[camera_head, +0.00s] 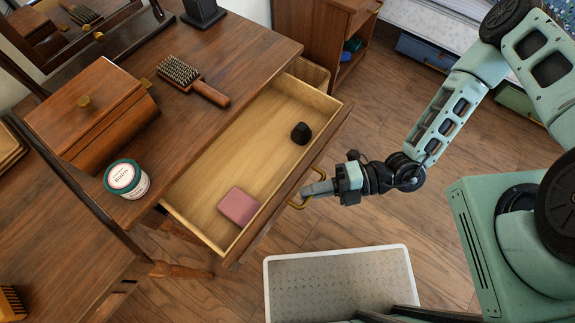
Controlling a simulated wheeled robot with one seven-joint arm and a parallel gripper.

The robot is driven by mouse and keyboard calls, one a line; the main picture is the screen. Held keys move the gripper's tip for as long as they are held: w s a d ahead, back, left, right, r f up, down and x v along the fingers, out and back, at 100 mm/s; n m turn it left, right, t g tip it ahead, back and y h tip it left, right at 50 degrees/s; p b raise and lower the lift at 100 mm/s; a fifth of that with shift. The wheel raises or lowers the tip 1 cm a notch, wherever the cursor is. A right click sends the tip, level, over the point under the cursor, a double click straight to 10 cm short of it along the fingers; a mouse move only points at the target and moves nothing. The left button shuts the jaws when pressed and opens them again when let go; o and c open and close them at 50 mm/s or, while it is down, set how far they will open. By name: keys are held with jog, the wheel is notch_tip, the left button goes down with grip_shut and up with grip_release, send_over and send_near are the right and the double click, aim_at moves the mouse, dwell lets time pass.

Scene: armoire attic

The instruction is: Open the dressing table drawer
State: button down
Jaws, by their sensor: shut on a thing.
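The dressing table (225,50) is dark wood and stands at the left and centre. Its drawer (215,178) is pulled out, with its pale wooden inside showing. A pink block (239,206) and a small black object (300,133) lie in the drawer. The drawer front has two brass handles, one (318,172) farther along and one (298,204) nearer. My gripper (314,188) is at the drawer front from the right, shut at the nearer handle. The fingertips partly hide the handle.
A hairbrush (192,80), a balm tub (126,179) and a wooden box (92,113) stand on the tabletop. A pale mat-like tray (340,285) lies on the floor below. A wooden cabinet (310,35) and a bed (430,30) stand behind.

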jog(key=s+d, duration=0.4)
jog(key=shift+d+p, duration=0.35)
jog(key=shift+d, duration=0.05)
jog(key=shift+w, duration=0.1)
jog(key=c, duration=1.5)
grip_release()
jog(key=d+r+b, duration=0.1)
jog(key=d, duration=0.7)
jog(key=w+d+r+b, duration=0.1)
jog(key=d, duration=0.8)
jog(key=shift+w+r, duration=0.25)
jog(key=shift+r, duration=0.05)
